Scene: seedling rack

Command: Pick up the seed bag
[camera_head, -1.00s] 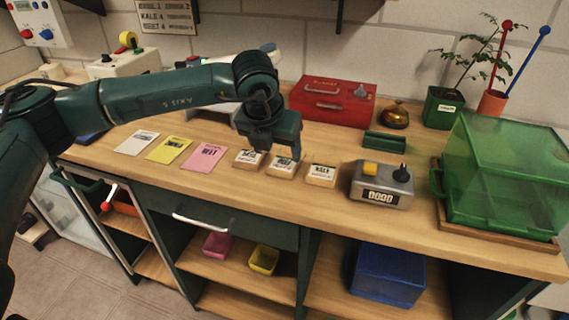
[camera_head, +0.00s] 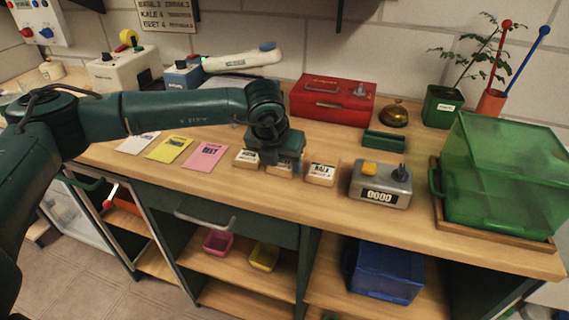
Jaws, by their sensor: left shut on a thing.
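Three small cream seed bags with dark printed labels stand in a row on the wooden counter. The left bag (camera_head: 247,159) and the right bag (camera_head: 321,173) stand free. The middle bag (camera_head: 279,171) is mostly hidden under my left gripper (camera_head: 277,167), with only its lower front showing. My left gripper points down and is shut on this middle bag, at counter height. I cannot see any gap between the bag and the counter. My right gripper is not in view.
Pink (camera_head: 205,155), yellow (camera_head: 169,149) and white cards lie left of the bags. A grey counter device (camera_head: 381,186) stands to the right, with a green clear-sided box (camera_head: 500,180) beyond.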

